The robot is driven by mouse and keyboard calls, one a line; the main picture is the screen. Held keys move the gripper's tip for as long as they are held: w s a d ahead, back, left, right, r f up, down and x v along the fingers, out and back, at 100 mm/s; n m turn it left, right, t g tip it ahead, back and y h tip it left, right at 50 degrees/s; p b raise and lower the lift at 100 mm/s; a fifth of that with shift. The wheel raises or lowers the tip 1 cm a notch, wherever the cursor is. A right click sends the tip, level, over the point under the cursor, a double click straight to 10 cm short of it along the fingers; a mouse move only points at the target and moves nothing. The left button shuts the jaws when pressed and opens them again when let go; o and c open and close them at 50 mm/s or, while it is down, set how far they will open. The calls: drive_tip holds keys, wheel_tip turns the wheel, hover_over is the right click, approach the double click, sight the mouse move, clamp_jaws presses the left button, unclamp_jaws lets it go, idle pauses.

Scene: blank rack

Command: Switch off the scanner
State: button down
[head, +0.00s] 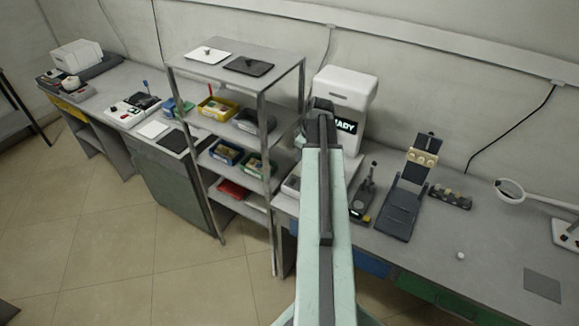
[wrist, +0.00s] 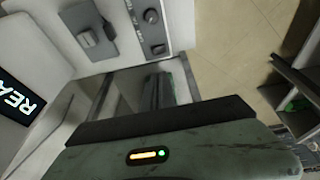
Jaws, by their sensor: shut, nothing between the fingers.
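The scanner (head: 346,86) is a tall white machine on the right bench, with a lit dark display reading "ADY" past my arm in the head view. In the wrist view its display (wrist: 20,98) shows "REA" at the left edge. A white panel (wrist: 118,20) at the top of the wrist view carries a grey lever-like switch (wrist: 90,35), a round knob (wrist: 151,16) and a small dark button (wrist: 158,50). My gripper (head: 320,104) is shut and empty, in front of the scanner. Whether it touches the scanner cannot be told. My arm hides the scanner's lower part.
A metal shelf rack (head: 240,60) with coloured bins stands close left of my arm. A dark stand (head: 405,195), a small dark device (head: 364,195) and a magnifier lamp (head: 510,191) are on the right bench. The floor (head: 130,230) at left is clear.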

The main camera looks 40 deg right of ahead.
sight(293, 179)
drive_tip(key=shift+d, duration=0.1)
drive_tip(key=b+x, duration=0.9)
drive_tip(key=s+b+x, duration=0.1)
drive_tip(key=b+x, duration=0.3)
drive_tip(key=x, duration=0.1)
drive_tip(key=shift+s+d+f+b, duration=0.1)
drive_tip(key=shift+d+f+b, duration=0.05)
drive_tip(key=shift+d+b, duration=0.2)
